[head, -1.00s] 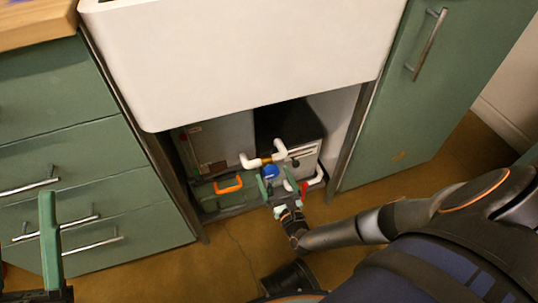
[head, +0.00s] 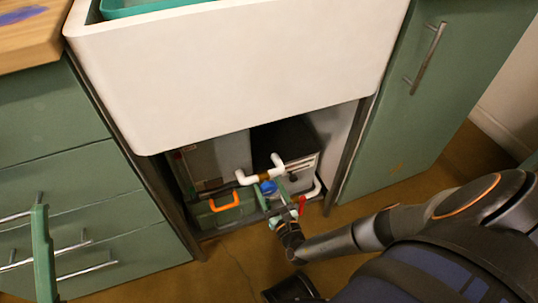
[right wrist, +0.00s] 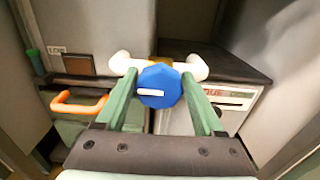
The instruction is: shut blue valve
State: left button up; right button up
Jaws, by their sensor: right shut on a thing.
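The blue valve (head: 267,187) is a round faceted knob on white pipework under the sink. In the right wrist view the blue valve (right wrist: 160,94) faces me, with a short white mark lying nearly level across it. My right gripper (head: 274,188) reaches in from the right and is shut on the knob; in the wrist view its two green fingers (right wrist: 160,82) stand on either side of it. A green finger of my left gripper (head: 42,252) shows at the lower left, away from the valve; its opening cannot be judged.
White pipe (head: 247,177) with a brass fitting runs behind the knob. A green box with an orange handle (head: 225,202) stands left of it, and a red handle (head: 302,205) is to the right. The white sink (head: 230,75) hangs above; cabinets (head: 415,110) flank the opening.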

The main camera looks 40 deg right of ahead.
jog(key=c, duration=0.6)
jog(key=shift+m, duration=0.3)
jog(key=m, duration=0.3)
jog(key=shift+d+m, duration=0.15)
jog(key=shift+m, duration=0.15)
jog(key=m, duration=0.4)
jog(key=shift+d+m, duration=0.1)
jog(key=shift+m, duration=0.2)
jog(key=m, duration=0.4)
jog(key=shift+d, duration=0.1)
jog(key=shift+w+f+m, duration=0.1)
jog(key=shift+f+m, duration=0.05)
jog(key=shift+m, duration=2.35)
